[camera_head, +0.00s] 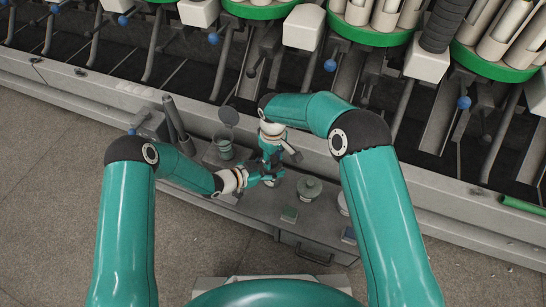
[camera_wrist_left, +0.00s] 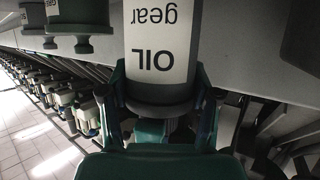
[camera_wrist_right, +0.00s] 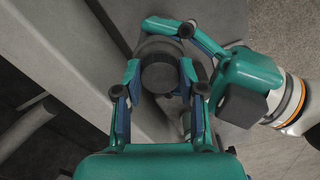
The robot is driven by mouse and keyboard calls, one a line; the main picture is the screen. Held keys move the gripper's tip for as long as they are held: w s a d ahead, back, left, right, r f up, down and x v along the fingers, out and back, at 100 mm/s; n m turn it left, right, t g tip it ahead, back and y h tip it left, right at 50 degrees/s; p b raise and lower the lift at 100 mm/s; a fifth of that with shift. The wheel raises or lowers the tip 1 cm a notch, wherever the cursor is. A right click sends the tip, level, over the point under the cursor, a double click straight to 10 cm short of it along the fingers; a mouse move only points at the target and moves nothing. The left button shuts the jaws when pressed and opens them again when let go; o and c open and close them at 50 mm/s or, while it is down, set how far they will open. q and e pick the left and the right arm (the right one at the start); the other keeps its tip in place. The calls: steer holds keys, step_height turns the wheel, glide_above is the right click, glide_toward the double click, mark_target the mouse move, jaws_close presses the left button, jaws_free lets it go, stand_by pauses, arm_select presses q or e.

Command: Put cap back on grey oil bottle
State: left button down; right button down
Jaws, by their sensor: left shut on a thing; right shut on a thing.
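The grey oil bottle (camera_wrist_left: 162,45) shows upside down in the left wrist view, with a white label reading "OIL gear" and a dark grey end near my fingers. My left gripper (camera_wrist_left: 160,108) is shut on it. The dark round cap (camera_wrist_right: 160,73) sits between the fingers of my right gripper (camera_wrist_right: 160,82), which is shut on it. In the right wrist view the cap is in line with the bottle, and my left gripper's fingers show around it. I cannot tell whether cap and neck touch. In the head view both grippers meet above the bench, and they mostly hide bottle and cap.
A round dark disc (camera_head: 228,116) stands behind the cup. The winder's metal rail (camera_head: 140,95) runs behind the bench.

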arm_select(q)
steer(key=shift+s+d, duration=0.1)
arm_select(e)
steer(key=m, duration=0.6)
steer(key=shift+a+m, duration=0.1)
steer(key=shift+m, duration=0.3)
steer(key=m, duration=0.7)
steer(key=c, duration=0.6)
jaws_free()
steer(key=shift+r, duration=0.1)
step_height(320, 180, up, 12)
arm_select(q)
steer(key=shift+c, duration=0.9)
jaws_free()
